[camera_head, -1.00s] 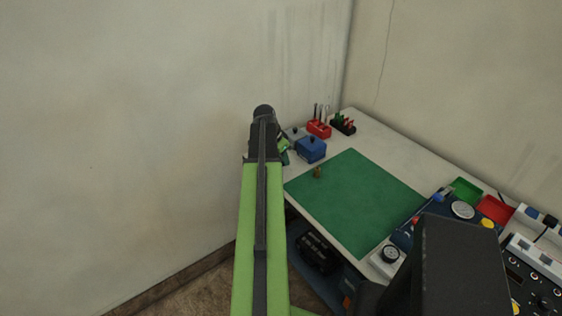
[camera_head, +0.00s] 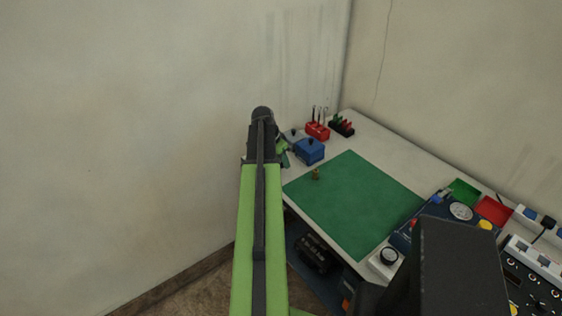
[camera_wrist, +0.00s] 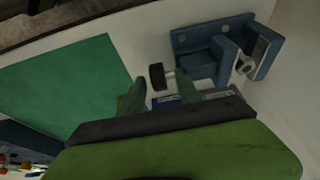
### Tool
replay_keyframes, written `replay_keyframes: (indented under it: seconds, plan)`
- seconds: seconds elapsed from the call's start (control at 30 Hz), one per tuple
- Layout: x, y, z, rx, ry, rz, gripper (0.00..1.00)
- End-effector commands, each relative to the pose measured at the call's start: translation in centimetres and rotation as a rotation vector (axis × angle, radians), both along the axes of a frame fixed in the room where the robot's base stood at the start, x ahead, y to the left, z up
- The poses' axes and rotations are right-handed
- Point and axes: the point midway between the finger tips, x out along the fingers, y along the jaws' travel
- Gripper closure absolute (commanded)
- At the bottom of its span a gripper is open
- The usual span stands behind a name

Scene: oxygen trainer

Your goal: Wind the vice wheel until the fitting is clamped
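The blue vice (camera_wrist: 205,42) is at the top right of the wrist view. Its black wheel (camera_wrist: 157,76) sits on a short pale shaft on the vice's left side. A grey ringed piece (camera_wrist: 246,65), perhaps the fitting, lies between the vice jaws; I cannot tell if both jaws touch it. My gripper (camera_wrist: 160,82) is open, its green fingers on either side of the wheel, with gaps showing. In the head view my gripper (camera_head: 284,152) shows beside my arm at the bench's left edge; the vice is mostly hidden there.
A green mat (camera_head: 355,205) covers the bench middle, with a small brass piece (camera_head: 316,174) on it. A blue box (camera_head: 310,151) and a red tool holder (camera_head: 317,131) stand close by my gripper. The wall is close on the left.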

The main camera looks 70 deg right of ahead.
Motion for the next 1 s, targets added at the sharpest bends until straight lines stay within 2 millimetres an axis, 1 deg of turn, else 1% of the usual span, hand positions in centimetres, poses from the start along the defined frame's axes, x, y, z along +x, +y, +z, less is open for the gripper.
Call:
replay_keyframes:
  seconds: [0.03,0.17,0.6,0.7,0.83,1.0]
  plan:
    - [0.1,0.2,1.0,0.000,0.000,0.000,0.60]
    - [0.4,0.8,3.3,0.000,0.000,0.000,0.60]
    - [2.4,3.7,13.4,-0.001,0.000,0.000,0.60]
    - [2.8,4.2,15.2,-0.001,0.000,0.001,0.60]
    - [3.1,4.6,16.1,-0.001,0.000,0.000,0.60]
    - [3.2,4.7,15.9,-0.002,-0.001,-0.001,0.60]
